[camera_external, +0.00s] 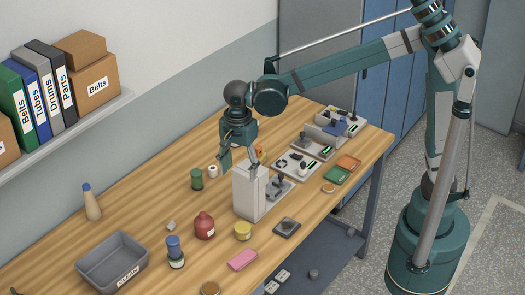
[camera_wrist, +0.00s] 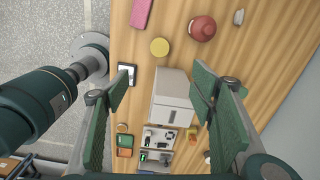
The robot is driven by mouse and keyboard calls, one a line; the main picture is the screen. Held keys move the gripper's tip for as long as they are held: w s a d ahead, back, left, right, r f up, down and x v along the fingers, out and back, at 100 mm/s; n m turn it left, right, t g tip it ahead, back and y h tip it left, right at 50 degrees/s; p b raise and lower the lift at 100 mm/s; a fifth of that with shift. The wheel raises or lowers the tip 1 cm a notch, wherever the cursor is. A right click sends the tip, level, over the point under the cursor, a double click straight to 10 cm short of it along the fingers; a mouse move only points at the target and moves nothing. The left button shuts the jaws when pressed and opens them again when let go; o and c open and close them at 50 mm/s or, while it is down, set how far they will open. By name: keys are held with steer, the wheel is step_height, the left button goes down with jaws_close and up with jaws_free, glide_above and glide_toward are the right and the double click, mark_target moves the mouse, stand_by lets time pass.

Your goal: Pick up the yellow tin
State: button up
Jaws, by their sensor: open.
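The yellow tin (camera_external: 243,231) is a short round tin on the wooden table, in front of the white box (camera_external: 250,190). In the wrist view its yellow lid (camera_wrist: 160,47) shows beyond my fingertips, near the top middle. My gripper (camera_external: 238,160) is open and empty, raised above the table close to the white box's top. In the wrist view my gripper's two green-padded fingers (camera_wrist: 163,85) stand wide apart with the white box (camera_wrist: 172,98) between them in the picture. My gripper is apart from the yellow tin.
A red bottle (camera_external: 204,226) stands left of the tin. A pink block (camera_external: 242,260) lies nearer the table's front edge, and a dark square item (camera_external: 287,227) lies to the right. A grey tray (camera_external: 113,262) is at the left. The tall white box stands close behind the tin.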

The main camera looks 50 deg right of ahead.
glide_above(242, 227)
step_height(242, 227, down, 22)
steer(key=shift+s+a+r, duration=0.1)
steer(key=shift+f, duration=1.3)
steer(key=shift+f, duration=0.1)
steer(key=shift+f, duration=2.5)
steer(key=c, duration=1.1)
